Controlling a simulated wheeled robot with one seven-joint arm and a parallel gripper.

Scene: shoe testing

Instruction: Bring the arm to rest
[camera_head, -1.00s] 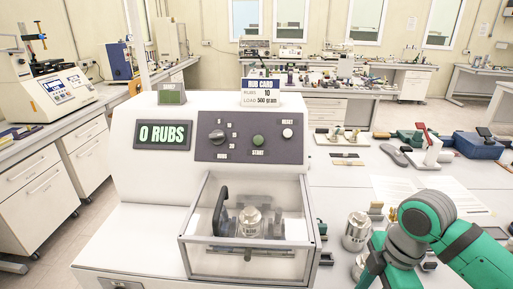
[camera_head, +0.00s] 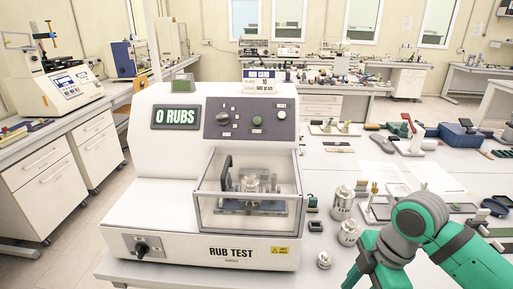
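My arm (camera_head: 425,222) shows at the lower right in green and dark grey, bent over the right part of the bench. My gripper is not clearly seen; the green parts at the bottom edge run out of the picture. The white rub tester (camera_head: 150,205) stands left of my arm. Its display (camera_head: 175,116) reads 0 RUBS. Its clear front cover (camera_head: 250,215) is down over a metal weight (camera_head: 250,183) inside. The arm is apart from the tester in the picture.
Metal weights (camera_head: 342,203) stand between the tester and my arm, with a small one (camera_head: 324,260) near the front. White paper (camera_head: 435,178) lies behind the arm. A blue box (camera_head: 457,134) and shoe parts are at the back right. A side bench (camera_head: 45,185) is at the left.

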